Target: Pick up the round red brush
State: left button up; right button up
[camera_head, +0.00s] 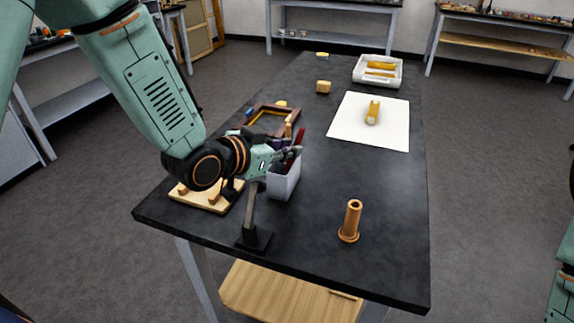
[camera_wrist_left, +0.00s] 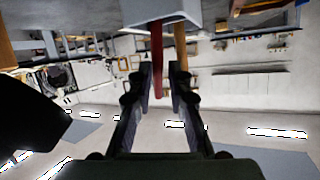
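A round red brush (camera_head: 299,137) stands in a grey-white box-shaped holder (camera_head: 283,182) on the dark table. My left gripper (camera_head: 287,152) is at the top of the holder, close to the brush. In the left wrist view, which looks upside down, the red brush (camera_wrist_left: 157,60) reaches between the two fingertips of the open left gripper (camera_wrist_left: 163,78). It lies nearer the left finger, and I cannot tell whether they touch. A wooden handle (camera_wrist_left: 180,45) from the same holder (camera_wrist_left: 160,12) lies beside the right fingertip. My right gripper is out of view.
A dark metal stand (camera_head: 254,238) and a wooden board (camera_head: 205,198) stand near the holder. A brown frame (camera_head: 268,118) lies behind it. A turned wooden piece (camera_head: 350,222) stands at the front right. The middle of the table is clear.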

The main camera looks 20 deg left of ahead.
aim_at(291, 160)
pick_arm(q)
jog(key=shift+d+x, duration=0.2)
jog(key=shift+x, duration=0.9)
jog(key=shift+s+a+r, duration=0.2)
jog(key=shift+s+a, duration=0.05)
jog(key=shift+s, duration=0.2)
jog(key=shift+c, duration=0.2)
jog(key=shift+a, duration=0.1)
jog(key=shift+c, duration=1.6)
jog(key=shift+w, duration=0.2)
grip_shut()
notch_tip(291, 160, up, 10)
jog(key=p, duration=0.2)
